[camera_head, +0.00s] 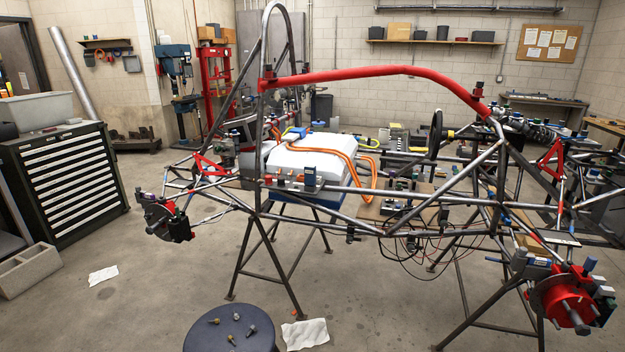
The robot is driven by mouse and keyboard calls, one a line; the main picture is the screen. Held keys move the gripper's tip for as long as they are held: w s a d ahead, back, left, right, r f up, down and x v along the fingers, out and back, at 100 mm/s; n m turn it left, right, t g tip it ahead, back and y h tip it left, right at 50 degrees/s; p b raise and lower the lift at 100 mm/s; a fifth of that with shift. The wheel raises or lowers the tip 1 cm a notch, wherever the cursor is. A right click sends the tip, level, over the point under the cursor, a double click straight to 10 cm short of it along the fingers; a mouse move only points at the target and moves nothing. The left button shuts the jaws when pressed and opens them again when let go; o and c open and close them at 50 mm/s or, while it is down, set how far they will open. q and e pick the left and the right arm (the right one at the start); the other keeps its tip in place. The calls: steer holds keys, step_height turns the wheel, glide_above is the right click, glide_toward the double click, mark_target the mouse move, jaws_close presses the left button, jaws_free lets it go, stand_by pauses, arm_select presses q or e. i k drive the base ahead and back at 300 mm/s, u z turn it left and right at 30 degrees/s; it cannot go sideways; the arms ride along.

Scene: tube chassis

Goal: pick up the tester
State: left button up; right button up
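I cannot tell for sure which thing is the tester; nothing in view stands out clearly as one. A tube chassis (385,195) with a red top tube (370,74) stands on dark trestle legs. A white battery-like box (303,155) with orange cables (350,155) sits inside it. Small grey and dark devices (312,170) are mounted along its near rail. A dark round stool (232,338) at the bottom holds several small fittings (252,330). Neither of my grippers is in view.
A black tool cabinet (15,180) with a grey bin (38,112) on it stands at left. A concrete block (29,270) and pale papers (305,333) lie on the floor. Loose wires hang under the chassis. The floor (165,270) at left front is mostly clear.

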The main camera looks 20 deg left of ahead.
mark_target(310, 171)
steer(key=k, duration=0.65)
steer(key=u, duration=0.45)
steer(key=i, duration=1.5)
steer(key=z, duration=0.55)
